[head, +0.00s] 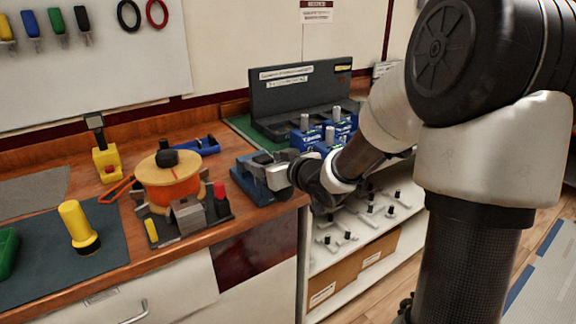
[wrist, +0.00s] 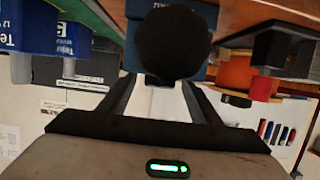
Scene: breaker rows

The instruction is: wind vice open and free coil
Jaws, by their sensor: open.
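A blue vice (head: 254,190) stands at the bench's front right corner, partly hidden behind my gripper (head: 272,174). In the wrist view a round black knob (wrist: 172,42) fills the space ahead of my open gripper (wrist: 158,88), between its two fingers. Blue vice body (wrist: 200,73) shows behind the knob. I cannot tell whether the fingers touch the knob. A coil of orange wire on a wooden spool (head: 168,187) sits left of the vice, on a dark base with a grey block; it also shows in the wrist view (wrist: 234,74). Whether the vice jaws hold anything is hidden.
A yellow device (head: 106,163) stands behind the spool, with a blue tool (head: 196,146) nearby. A yellow-black torch-like object (head: 78,227) stands on the dark mat at left. White shelves (head: 345,255) are below.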

